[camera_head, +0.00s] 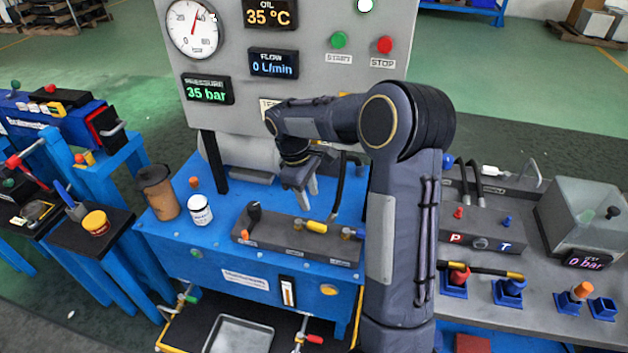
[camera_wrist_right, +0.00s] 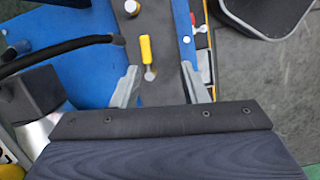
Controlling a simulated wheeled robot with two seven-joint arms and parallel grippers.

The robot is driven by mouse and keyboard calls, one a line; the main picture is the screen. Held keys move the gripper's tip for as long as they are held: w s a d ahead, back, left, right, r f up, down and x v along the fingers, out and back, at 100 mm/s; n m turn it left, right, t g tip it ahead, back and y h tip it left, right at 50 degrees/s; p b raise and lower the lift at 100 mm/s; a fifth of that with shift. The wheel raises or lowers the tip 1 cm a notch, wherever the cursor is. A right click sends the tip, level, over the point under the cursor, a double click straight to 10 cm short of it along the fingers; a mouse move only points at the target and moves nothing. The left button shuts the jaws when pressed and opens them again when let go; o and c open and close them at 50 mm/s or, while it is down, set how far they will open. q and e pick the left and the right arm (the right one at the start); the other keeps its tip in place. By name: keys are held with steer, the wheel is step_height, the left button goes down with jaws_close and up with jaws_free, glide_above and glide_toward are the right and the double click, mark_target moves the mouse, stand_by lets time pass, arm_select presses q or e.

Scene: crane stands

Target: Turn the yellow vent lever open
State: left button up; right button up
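The yellow vent lever (camera_head: 317,227) lies on the dark manifold block (camera_head: 275,234) on top of the blue power unit. In the right wrist view the lever (camera_wrist_right: 146,48) shows as a yellow handle with a round metal pivot at its near end. My right gripper (camera_head: 305,201) hangs above the block, slightly up and left of the lever in the head view. In the wrist view its two fingers (camera_wrist_right: 160,84) are spread, with empty space between them and the lever's pivot end showing just ahead. I see no contact. My left gripper is not in view.
A black hose (camera_head: 340,187) rises behind the lever. A black-knobbed post (camera_head: 254,212) stands at the block's left end. A white can (camera_head: 200,210) and a brown cup (camera_head: 158,192) stand further left. The grey gauge panel (camera_head: 310,85) stands behind.

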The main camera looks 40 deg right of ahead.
steer(key=s+a+r+m+t+y+p, duration=0.1)
steer(key=s+a+r+m+t+p, duration=0.1)
steer(key=s+r, duration=0.3)
steer(key=s+a+r+m+t+y+p, duration=0.1)
steer(key=s+a+r+p, duration=0.3)
steer(key=r, duration=0.6)
steer(key=shift+s+a+m+t+y, duration=0.35)
steer(key=shift+s+m+t+y, duration=0.05)
steer(key=shift+s, duration=0.75)
